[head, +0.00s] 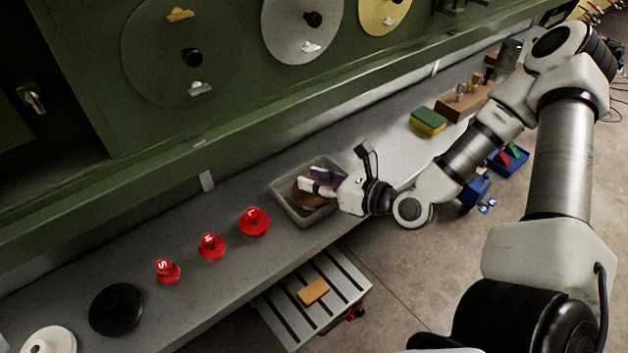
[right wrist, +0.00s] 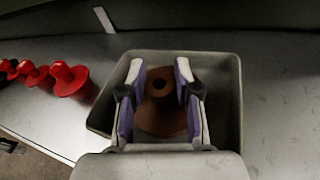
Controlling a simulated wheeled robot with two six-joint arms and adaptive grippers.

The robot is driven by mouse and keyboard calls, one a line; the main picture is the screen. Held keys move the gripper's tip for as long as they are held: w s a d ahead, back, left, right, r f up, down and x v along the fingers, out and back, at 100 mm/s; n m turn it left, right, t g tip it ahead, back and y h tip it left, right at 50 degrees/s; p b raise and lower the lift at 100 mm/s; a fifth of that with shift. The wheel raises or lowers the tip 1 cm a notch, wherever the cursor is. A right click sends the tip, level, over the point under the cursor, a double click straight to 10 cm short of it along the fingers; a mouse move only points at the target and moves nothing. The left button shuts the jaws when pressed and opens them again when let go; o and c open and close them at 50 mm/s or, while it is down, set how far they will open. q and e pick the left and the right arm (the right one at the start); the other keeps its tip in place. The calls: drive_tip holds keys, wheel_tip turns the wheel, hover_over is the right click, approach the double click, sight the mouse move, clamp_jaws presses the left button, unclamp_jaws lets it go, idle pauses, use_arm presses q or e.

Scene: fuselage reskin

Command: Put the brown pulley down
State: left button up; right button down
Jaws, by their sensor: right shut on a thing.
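The brown pulley (head: 309,192) is at the grey open tray (head: 281,199) on the bench. In the right wrist view the brown pulley (right wrist: 160,103) has a round hub with a dark centre hole and lies between the two fingers. My right gripper (head: 318,184) is shut on it, with the fingers inside the tray's outline. The tray's walls (right wrist: 228,80) surround the pulley in the right wrist view. I cannot tell whether the pulley touches the tray floor. My left gripper is not in view.
Red knobbed pieces (head: 254,221) stand in a row left of the tray, then a black disc (head: 116,308) and a white disc (head: 48,340). A green and yellow sponge (head: 428,121) and a wooden block (head: 465,101) lie to the right. The green machine wall rises behind.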

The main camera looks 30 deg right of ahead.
drive_tip(key=shift+d+f, duration=0.15)
drive_tip(key=shift+f, duration=0.05)
drive_tip(key=c, duration=0.8)
unclamp_jaws()
drive_tip(key=shift+w, duration=0.1)
drive_tip(key=shift+r, duration=0.1)
drive_tip(key=shift+r, duration=0.15)
drive_tip(key=shift+s+d+r+p, duration=0.25)
drive_tip(key=shift+s+p, duration=0.2)
drive_tip(key=shift+p, duration=0.3)
drive_tip(key=p+v, duration=0.5)
drive_tip(key=p, duration=0.1)
drive_tip(key=p+v, duration=0.6)
drive_tip(key=shift+f+p, duration=0.25)
drive_tip(key=shift+p, duration=0.15)
